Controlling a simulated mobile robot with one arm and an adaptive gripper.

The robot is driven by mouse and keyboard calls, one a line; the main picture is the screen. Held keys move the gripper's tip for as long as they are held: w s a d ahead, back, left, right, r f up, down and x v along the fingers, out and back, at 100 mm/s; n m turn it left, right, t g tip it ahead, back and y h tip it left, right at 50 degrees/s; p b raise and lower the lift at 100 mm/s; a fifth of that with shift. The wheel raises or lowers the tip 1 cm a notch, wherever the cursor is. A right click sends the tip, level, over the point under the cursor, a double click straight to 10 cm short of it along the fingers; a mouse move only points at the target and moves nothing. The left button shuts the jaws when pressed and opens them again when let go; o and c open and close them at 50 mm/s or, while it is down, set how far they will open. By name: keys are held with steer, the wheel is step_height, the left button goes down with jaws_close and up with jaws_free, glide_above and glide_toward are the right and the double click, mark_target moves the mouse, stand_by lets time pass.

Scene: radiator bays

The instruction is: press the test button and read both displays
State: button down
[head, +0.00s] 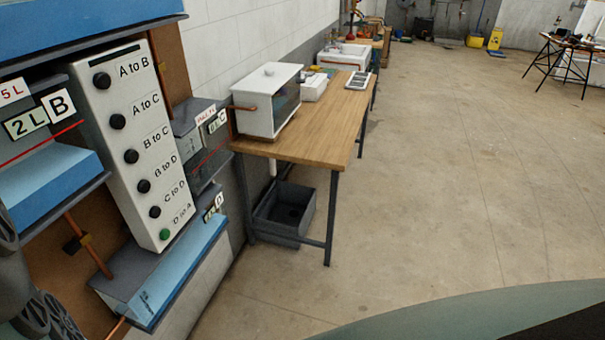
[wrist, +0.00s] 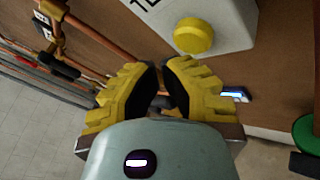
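My gripper (wrist: 162,72) shows in the wrist view with its yellow, black-lined fingers drawn together at the tips and nothing held between them. A round yellow button (wrist: 193,36) sits on the lower part of a white box (wrist: 228,12), just beyond and above the fingertips, apart from them. Its label is cut off. In the head view a white panel (head: 151,185) carries several black knobs marked with letter pairs and a green round button (head: 164,234) at its foot, beside "D to A". I cannot tell which button is the test button. No display is readable.
Copper pipes (wrist: 100,38) run behind the gripper. A green round part (wrist: 307,132) is at the right of the wrist view. Blue-grey tanks (head: 168,280) flank the panel. A wooden bench (head: 312,138) stands to the right.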

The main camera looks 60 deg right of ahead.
steer(key=shift+d, duration=0.1)
steer(key=s+p, duration=0.1)
steer(key=s, duration=0.1)
steer(key=s+d+p, duration=0.1)
steer(key=s, duration=0.1)
steer(key=shift+s+d+p, duration=0.15)
steer(key=shift+s+p, duration=0.2)
steer(key=shift+p, duration=0.05)
stand_by(0.7)
